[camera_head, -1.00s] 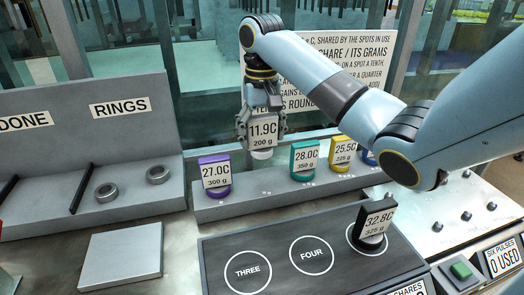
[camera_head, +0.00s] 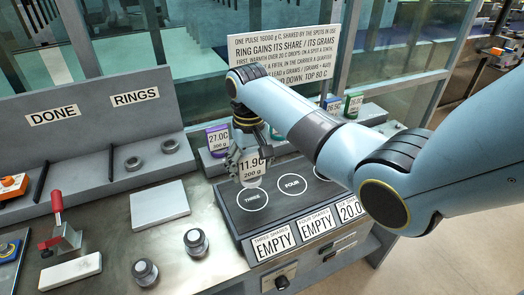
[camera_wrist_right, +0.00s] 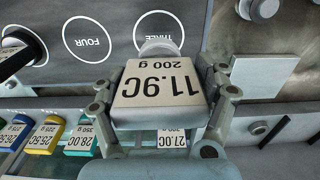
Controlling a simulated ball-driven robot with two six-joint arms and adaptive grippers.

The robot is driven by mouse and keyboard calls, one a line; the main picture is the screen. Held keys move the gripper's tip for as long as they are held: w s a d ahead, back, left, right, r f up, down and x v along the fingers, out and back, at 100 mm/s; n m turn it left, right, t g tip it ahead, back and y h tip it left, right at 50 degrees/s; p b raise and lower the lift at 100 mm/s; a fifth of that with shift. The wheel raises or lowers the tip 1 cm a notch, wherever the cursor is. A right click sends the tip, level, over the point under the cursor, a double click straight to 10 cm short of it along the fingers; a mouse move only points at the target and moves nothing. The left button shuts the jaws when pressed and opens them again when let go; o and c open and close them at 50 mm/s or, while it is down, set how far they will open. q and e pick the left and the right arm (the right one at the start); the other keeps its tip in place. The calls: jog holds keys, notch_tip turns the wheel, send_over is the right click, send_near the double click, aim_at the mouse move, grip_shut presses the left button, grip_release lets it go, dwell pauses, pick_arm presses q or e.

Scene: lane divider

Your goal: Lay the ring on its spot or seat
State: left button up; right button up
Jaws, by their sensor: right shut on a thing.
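My right gripper (camera_head: 247,162) is shut on the white ring with its tag (camera_head: 253,171) reading 11.9C, 200 g. It holds it upright over the far-left part of the dark plate (camera_head: 228,209), at the spot THREE (camera_head: 254,207). The white ring's round base (camera_wrist_right: 160,48) shows in the right wrist view, overlapping the edge of spot THREE (camera_wrist_right: 168,22); I cannot tell whether it touches the plate. Spot FOUR (camera_head: 292,185) is bare. A black tagged ring (camera_wrist_right: 18,55) stands on the third spot, which my arm hides in the head view. My left gripper is out of view.
Purple (camera_head: 217,138), teal (camera_head: 354,103), yellow (camera_wrist_right: 47,137) and blue tagged rings stand along the back ledge. A pale block (camera_head: 160,204), two knobs (camera_head: 196,242) and a red-handled clamp (camera_head: 61,228) stand left.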

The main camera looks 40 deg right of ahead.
jog(key=shift+w+d+f, duration=0.1)
jog(key=shift+w+d, duration=0.05)
jog(key=shift+d, duration=0.1)
jog(key=shift+a, duration=0.2)
jog(key=shift+f, duration=0.15)
jog(key=shift+f+b, duration=0.35)
jog(key=shift+b, duration=0.1)
notch_tip(320, 180, down, 4)
jog(key=shift+r+b, duration=0.1)
jog(key=shift+b, duration=1)
jog(key=shift+d+f, duration=0.1)
jog(key=shift+f, duration=0.45)
pick_arm(q)
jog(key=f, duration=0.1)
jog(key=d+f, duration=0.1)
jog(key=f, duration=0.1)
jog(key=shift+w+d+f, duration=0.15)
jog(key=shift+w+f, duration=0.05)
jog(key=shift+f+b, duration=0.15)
jog(key=shift+b, duration=0.25)
pick_arm(e)
jog(key=shift+f, duration=0.4)
